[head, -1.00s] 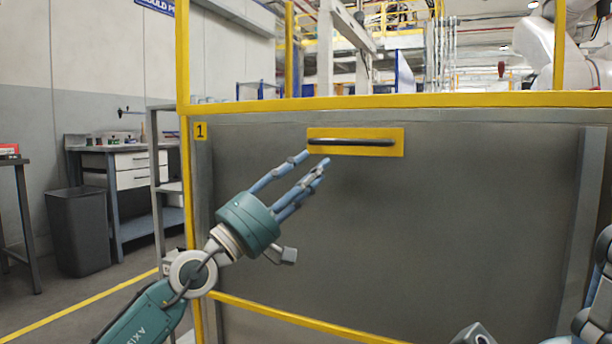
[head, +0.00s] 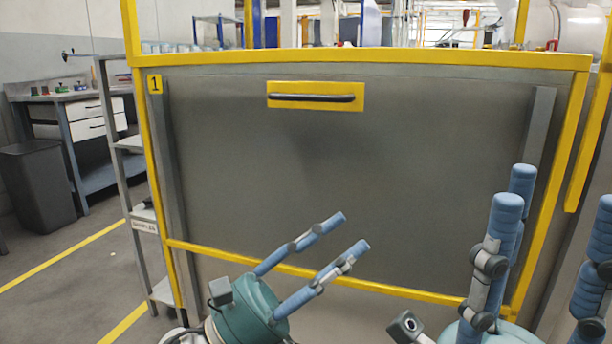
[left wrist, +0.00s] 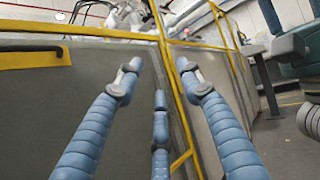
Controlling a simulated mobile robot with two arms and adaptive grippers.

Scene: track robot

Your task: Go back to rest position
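My left gripper (head: 350,236) is low in the middle of the head view, in front of the grey panel (head: 330,170). Its blue fingers are spread and hold nothing. In the left wrist view the fingers of the left gripper (left wrist: 158,80) are apart with nothing between them. My right gripper (head: 556,198) stands upright at the lower right of the head view, fingers apart and empty. The panel's dark handle bar on a yellow plate (head: 315,96) is well above the left gripper and apart from it. The handle also shows at the upper left of the left wrist view (left wrist: 28,52).
A yellow frame (head: 350,57) surrounds the panel, with a lower yellow rail behind the left gripper. A grey shelf rack (head: 128,142), a workbench (head: 62,96) and a dark bin (head: 38,185) stand at the left. The floor at lower left is clear.

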